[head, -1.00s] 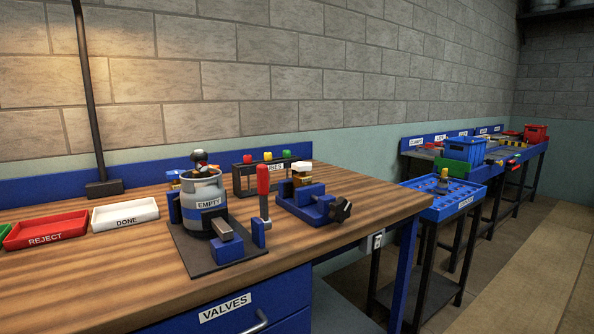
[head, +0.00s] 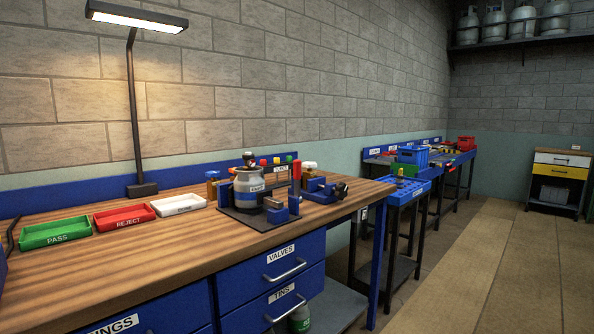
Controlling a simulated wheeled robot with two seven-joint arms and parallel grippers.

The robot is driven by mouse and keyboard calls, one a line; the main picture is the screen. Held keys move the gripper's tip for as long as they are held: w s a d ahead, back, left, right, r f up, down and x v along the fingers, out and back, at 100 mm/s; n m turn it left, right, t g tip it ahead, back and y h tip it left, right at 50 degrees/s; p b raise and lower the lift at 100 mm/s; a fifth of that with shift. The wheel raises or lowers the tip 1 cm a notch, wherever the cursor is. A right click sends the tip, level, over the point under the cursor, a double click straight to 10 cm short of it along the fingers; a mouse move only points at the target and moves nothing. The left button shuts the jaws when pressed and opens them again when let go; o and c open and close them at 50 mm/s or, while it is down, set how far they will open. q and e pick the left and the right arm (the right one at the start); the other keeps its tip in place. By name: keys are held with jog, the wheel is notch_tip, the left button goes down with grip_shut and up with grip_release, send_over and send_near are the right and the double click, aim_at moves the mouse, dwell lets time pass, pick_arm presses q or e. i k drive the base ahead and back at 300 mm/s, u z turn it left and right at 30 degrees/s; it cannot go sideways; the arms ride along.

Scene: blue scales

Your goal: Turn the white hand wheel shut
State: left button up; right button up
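A small white piece that looks like the hand wheel (head: 309,165) sits on top of a fitting held in a blue vise (head: 322,191) with a dark handle, near the right end of the wooden bench. It is too small to tell how far it is turned. A grey gas cylinder (head: 249,182) with a blue band stands on a dark plate to its left, with a dark and red valve on top. An upright red handle (head: 296,174) stands between them and partly covers the vise. Neither of my grippers is in view.
Green PASS (head: 55,232), red REJECT (head: 124,217) and white (head: 179,204) trays lie left on the bench (head: 190,243). A lamp (head: 136,15) stands behind. A blue-topped cart (head: 407,190) stands right of the bench. The floor (head: 470,270) at right is clear.

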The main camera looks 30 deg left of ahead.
aim_at(308, 173)
jog(key=z, duration=0.35)
jog(key=i, duration=0.4)
jog(key=z, duration=0.55)
jog(key=i, duration=0.85)
jog(key=u, duration=0.55)
jog(key=i, duration=0.85)
jog(key=u, duration=0.65)
